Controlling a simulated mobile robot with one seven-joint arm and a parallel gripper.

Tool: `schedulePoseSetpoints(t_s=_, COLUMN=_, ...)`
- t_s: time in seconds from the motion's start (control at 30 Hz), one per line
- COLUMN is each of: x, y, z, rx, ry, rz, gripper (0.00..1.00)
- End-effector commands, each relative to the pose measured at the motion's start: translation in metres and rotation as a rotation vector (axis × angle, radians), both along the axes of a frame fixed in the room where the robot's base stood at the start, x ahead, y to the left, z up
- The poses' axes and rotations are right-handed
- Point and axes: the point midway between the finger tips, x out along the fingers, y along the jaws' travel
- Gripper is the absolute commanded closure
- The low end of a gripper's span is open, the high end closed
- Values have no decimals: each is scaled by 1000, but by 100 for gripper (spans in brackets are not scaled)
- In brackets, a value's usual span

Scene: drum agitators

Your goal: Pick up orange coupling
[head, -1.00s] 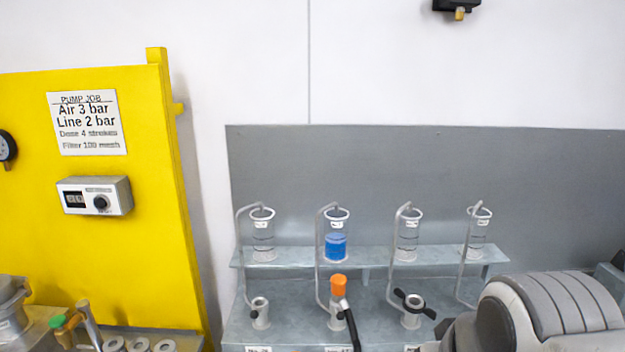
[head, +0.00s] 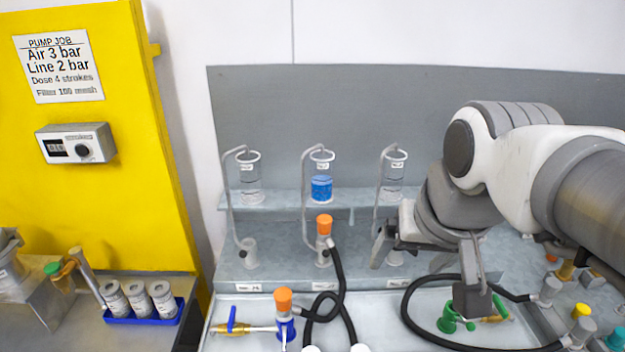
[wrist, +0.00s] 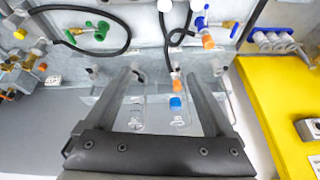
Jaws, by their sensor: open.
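Two orange-topped pieces show in the head view, and I cannot tell which one the task means. One orange coupling (head: 324,225) sits upright on a metal post on the grey bench, with a black hose beside it. The other orange cap (head: 283,300) stands on a blue-collared fitting nearer the front. Both show in the wrist view, the first (wrist: 192,83) close to a finger and the second (wrist: 208,41) farther up. My gripper (head: 428,272) is open and empty, to the right of both pieces; its fingers (wrist: 160,75) are spread apart.
Glass cylinders, one with blue contents (head: 321,188), stand on a shelf behind with bent pipes. A black hose (head: 410,305) loops across the front right near a green valve (head: 452,318). A yellow panel (head: 95,190) and white cups in a blue tray (head: 150,312) are left.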

Motion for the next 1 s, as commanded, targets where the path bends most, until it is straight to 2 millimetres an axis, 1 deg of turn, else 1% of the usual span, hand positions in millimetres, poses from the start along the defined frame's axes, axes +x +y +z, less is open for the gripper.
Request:
schedulePoseSetpoints(t_s=0.03, x=15, y=1, z=12, rx=18, ry=16, rz=-30, gripper=12)
schedulePoseSetpoints(t_s=0.2, x=62, y=4, z=40, rx=75, ry=61, rz=-142, gripper=12)
schedulePoseSetpoints(t_s=0.3, x=90, y=6, z=52, rx=105, ry=88, rz=-208, gripper=12)
schedulePoseSetpoints(t_s=0.37, x=107, y=8, z=58, rx=121, ry=106, rz=-248, gripper=12)
schedulePoseSetpoints(t_s=0.5, x=147, y=12, z=68, rx=157, ry=142, rz=-342, gripper=12)
schedulePoseSetpoints(t_s=0.63, x=184, y=16, z=72, rx=185, ry=175, rz=-430, gripper=12)
schedulePoseSetpoints(t_s=0.77, x=219, y=21, z=70, rx=210, ry=207, rz=-518, gripper=12)
schedulePoseSetpoints(t_s=1.0, x=281, y=32, z=55, rx=243, ry=265, rz=-681, gripper=12)
